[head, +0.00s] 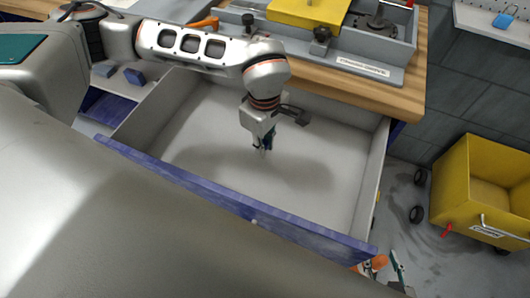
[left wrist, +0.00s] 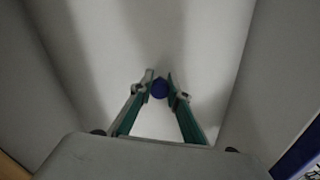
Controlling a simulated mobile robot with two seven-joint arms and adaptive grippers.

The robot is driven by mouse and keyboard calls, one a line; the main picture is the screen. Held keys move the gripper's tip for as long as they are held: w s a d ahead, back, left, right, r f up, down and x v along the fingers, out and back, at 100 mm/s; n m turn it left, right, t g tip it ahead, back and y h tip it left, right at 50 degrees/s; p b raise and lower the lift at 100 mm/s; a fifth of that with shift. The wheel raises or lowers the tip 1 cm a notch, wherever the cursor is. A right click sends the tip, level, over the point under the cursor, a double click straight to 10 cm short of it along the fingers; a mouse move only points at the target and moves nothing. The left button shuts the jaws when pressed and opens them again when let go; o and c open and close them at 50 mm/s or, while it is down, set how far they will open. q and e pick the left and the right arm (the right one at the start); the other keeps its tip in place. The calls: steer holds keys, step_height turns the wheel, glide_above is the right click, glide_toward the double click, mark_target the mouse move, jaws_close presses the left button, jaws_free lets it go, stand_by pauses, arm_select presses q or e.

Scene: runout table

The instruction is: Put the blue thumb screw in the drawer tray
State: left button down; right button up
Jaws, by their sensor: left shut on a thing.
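The drawer tray (head: 325,170) is a wide, pale grey, open drawer with a blue front, and its floor looks bare. My left gripper (head: 264,150) points down inside the drawer, over the middle of the tray. In the left wrist view, its teal fingers (left wrist: 160,86) are shut on the small round blue thumb screw (left wrist: 159,90). In the head view the screw is hidden or too small to make out. I cannot tell whether it touches the tray floor. My right gripper (head: 396,268) shows only partly, outside the drawer's front right corner.
Behind the drawer is a wooden bench top (head: 405,100) with a grey fixture (head: 385,55) and a yellow block (head: 308,10). A yellow bin (head: 485,185) stands on the floor at right. Blue blocks (head: 134,76) lie left of the drawer.

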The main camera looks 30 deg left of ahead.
mark_target(265, 161)
arm_select(q)
step_height(265, 161, down, 4)
steer(key=shift+f+b, duration=0.25)
steer(key=shift+b, duration=0.1)
steer(key=shift+r, duration=0.1)
steer(key=c, duration=1.9)
jaws_free()
